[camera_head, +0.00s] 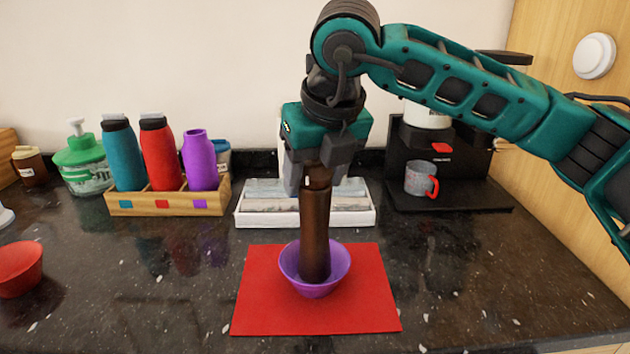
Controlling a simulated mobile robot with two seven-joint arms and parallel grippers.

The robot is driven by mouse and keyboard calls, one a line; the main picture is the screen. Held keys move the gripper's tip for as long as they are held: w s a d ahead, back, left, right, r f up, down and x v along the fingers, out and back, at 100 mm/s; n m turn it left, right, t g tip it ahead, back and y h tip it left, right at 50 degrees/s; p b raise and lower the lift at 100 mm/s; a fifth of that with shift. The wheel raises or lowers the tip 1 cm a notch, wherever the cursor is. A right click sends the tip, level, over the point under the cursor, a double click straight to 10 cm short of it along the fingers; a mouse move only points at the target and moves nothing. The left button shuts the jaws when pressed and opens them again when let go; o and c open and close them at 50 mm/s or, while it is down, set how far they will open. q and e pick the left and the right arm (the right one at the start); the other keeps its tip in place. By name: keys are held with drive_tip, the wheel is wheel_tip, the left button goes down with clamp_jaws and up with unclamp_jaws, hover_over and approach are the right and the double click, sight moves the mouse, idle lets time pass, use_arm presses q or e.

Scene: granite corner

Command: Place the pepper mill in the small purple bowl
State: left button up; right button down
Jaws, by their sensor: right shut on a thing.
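The pepper mill (314,232) is a tall dark brown cylinder, upright, with its lower end inside the small purple bowl (288,276). Whether its base touches the bowl's bottom I cannot tell. The bowl stands on a red mat (262,313) on the dark counter. My right gripper (318,180) comes down from above and is shut on the top of the pepper mill. The fingers partly hide the mill's top. My left gripper is not in view.
A white tray (369,216) stands close behind the mill. A wooden holder (148,203) with teal, red and purple bottles is at the left. A red bowl (19,270) sits at the left edge. A coffee machine (445,193) with a cup is at the right. The front-right counter is clear.

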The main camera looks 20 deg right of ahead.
drive_tip(key=shift+f, duration=0.6)
drive_tip(key=shift+f, duration=0.2)
drive_tip(key=shift+c, duration=1.5)
unclamp_jaws()
drive_tip(key=shift+r, duration=0.1)
drive_tip(key=shift+r, duration=0.25)
drive_tip(key=v, duration=1.1)
drive_tip(key=shift+s+r, duration=0.25)
drive_tip(key=shift+r, duration=0.05)
